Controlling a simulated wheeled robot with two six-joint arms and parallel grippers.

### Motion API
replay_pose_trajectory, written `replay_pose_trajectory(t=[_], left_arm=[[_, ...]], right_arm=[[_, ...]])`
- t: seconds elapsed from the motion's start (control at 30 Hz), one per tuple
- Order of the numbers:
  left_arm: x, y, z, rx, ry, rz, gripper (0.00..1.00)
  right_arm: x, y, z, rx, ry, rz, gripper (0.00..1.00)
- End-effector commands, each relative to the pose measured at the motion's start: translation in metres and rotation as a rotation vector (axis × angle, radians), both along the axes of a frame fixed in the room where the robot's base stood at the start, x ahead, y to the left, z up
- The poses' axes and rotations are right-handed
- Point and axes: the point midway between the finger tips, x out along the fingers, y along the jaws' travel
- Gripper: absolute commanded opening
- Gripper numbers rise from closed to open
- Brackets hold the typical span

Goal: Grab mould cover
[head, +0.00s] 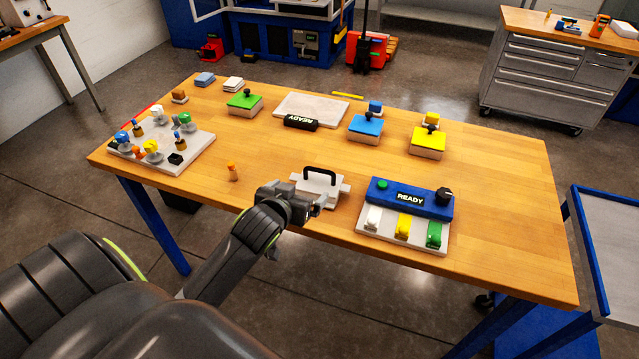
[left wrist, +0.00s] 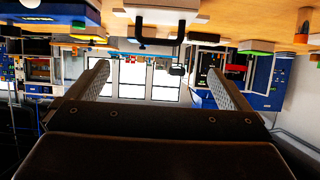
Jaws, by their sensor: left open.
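The mould cover looks to be the white block with a black arched handle (head: 321,186), near the front edge of the wooden table. My left gripper (head: 318,204) is open, just in front of the cover at the table's front edge, and appears empty. In the left wrist view, which is upside down, the white block (left wrist: 162,5) and its dark handle show at the top, beyond the two spread fingers (left wrist: 165,88). The handle does not sit between the fingers. My right gripper is not in view.
Right of the cover is a blue panel reading READY (head: 408,198) with white, yellow and green pieces before it. An orange peg (head: 232,172) stands to the left. Green (head: 244,101), blue (head: 365,125) and yellow (head: 428,139) lidded blocks stand farther back. The table's right side is clear.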

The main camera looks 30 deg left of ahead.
Motion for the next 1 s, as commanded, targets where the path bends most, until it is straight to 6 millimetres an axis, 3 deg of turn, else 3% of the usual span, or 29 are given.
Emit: replay_pose_trajectory(t=[0.6,1.0], left_arm=[[0.078,0.018,-0.039,0.000,0.004,0.000,1.00],[0.098,0.023,-0.050,0.000,0.004,0.000,1.00]], right_arm=[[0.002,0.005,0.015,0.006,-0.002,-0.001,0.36],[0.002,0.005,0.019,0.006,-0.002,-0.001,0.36]])
